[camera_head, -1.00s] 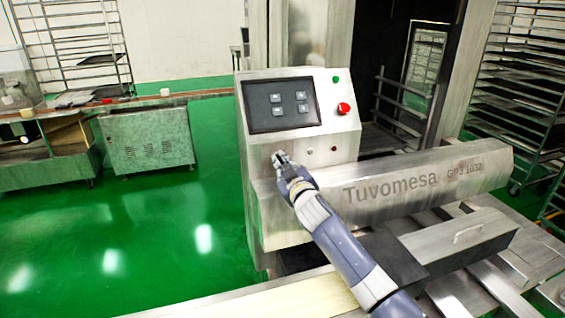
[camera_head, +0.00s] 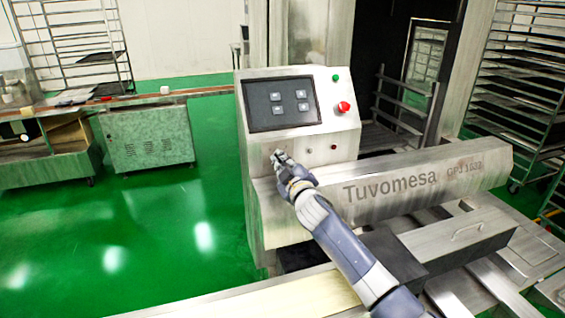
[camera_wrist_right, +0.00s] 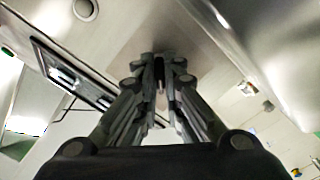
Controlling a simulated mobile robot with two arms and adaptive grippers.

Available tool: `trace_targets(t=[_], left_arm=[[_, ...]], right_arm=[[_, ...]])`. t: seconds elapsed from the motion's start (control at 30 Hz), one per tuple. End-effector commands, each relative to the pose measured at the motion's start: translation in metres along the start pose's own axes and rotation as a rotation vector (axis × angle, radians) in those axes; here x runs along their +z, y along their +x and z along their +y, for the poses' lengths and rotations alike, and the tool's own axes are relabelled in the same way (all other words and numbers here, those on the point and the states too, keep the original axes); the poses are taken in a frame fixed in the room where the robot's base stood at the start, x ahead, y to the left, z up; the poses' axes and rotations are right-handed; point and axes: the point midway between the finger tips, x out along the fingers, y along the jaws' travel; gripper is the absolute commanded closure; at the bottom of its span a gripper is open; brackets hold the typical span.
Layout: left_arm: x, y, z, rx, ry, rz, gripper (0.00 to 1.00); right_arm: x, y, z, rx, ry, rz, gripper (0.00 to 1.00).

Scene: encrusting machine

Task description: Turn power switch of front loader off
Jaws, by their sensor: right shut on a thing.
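The front loader's grey metal control box (camera_head: 345,143) stands in the middle of the head view. My right gripper (camera_head: 278,157) is at the lower left of its front panel. In the right wrist view my right gripper (camera_wrist_right: 160,75) is shut on the power switch (camera_wrist_right: 159,68), a small dark part between the fingertips at the panel. The fingers hide most of the switch, so its turned position cannot be told. My left gripper is not in view.
Above my right gripper are a dark screen with buttons (camera_head: 282,104), a red button (camera_head: 344,108) and a green button (camera_head: 335,79). A long metal cover marked Tuvomesa (camera_head: 425,185) juts out to the right. Green floor (camera_head: 150,230) lies open on the left.

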Motion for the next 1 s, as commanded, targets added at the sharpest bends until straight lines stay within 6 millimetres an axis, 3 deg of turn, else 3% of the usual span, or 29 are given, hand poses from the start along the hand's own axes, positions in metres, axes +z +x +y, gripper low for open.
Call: trace_targets(t=[0.07,0.1,0.17,0.63,1.0], left_arm=[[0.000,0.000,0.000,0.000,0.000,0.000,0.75],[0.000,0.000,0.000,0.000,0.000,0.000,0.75],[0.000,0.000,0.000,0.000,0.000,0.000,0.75],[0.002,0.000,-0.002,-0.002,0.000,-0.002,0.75],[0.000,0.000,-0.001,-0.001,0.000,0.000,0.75]], right_arm=[[0.000,0.000,0.000,0.000,-0.004,0.000,1.00],[0.000,0.000,0.000,0.000,-0.004,0.000,0.85],[0.000,0.000,0.000,0.000,-0.003,0.000,0.72],[0.001,-0.004,0.000,0.001,-0.001,0.000,0.72],[0.001,-0.043,0.000,0.000,-0.001,0.000,0.72]])
